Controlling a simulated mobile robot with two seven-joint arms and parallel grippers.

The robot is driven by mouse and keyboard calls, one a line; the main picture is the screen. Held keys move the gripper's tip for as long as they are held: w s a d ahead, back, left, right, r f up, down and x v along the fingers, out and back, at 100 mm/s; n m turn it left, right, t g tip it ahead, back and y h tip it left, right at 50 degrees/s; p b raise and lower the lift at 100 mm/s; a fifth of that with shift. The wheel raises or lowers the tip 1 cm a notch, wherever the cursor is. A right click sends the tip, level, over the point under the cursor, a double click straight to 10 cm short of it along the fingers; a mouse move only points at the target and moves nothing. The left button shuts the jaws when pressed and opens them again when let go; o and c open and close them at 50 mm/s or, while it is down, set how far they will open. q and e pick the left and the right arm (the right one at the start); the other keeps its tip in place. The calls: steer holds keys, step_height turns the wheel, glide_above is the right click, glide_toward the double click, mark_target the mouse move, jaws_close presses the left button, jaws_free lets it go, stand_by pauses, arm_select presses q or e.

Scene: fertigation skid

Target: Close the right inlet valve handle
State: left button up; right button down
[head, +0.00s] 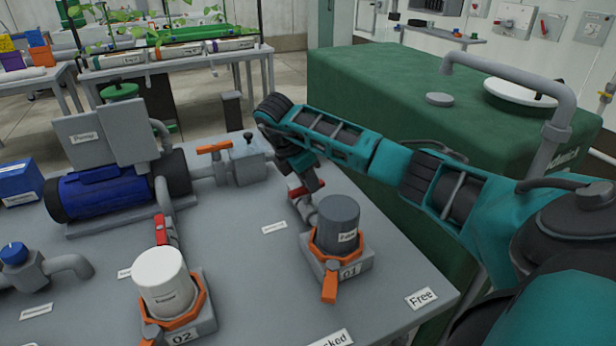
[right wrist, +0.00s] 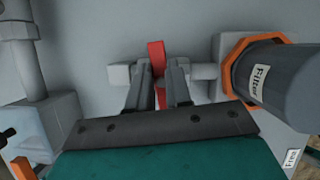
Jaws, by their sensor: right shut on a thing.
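The right inlet valve has a red handle (head: 296,192) on a short grey pipe behind the dark grey filter (head: 338,222) marked 01. My right gripper (head: 308,184) reaches down over it. In the right wrist view the red handle (right wrist: 156,57) stands between the two fingers of my right gripper (right wrist: 160,80), which is shut on it. There the handle appears to lie across the pipe line; its lower part is partly hidden by the fingers. The left inlet valve's red handle (head: 161,230) is behind the white filter (head: 164,282) marked 02. My left gripper is not in view.
A blue pump (head: 110,190) and an orange-handled valve (head: 214,147) stand at the back left. Orange clamp levers (head: 329,287) stick out at the filter bases. A green tank (head: 420,110) stands behind my right arm. The bench between the filters is clear except for labels.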

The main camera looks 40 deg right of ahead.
steer(key=shift+m+g, duration=0.3)
steer(key=shift+m, duration=0.5)
steer(key=c, duration=1)
jaws_free()
steer(key=shift+c, duration=0.2)
steer(key=shift+r, duration=0.1)
steer(key=v, duration=0.5)
steer(key=shift+w+r+p, duration=0.1)
steer(key=shift+r+p, duration=0.2)
steer(key=shift+p, duration=0.05)
steer(key=p+v, duration=0.4)
steer(key=v, duration=0.3)
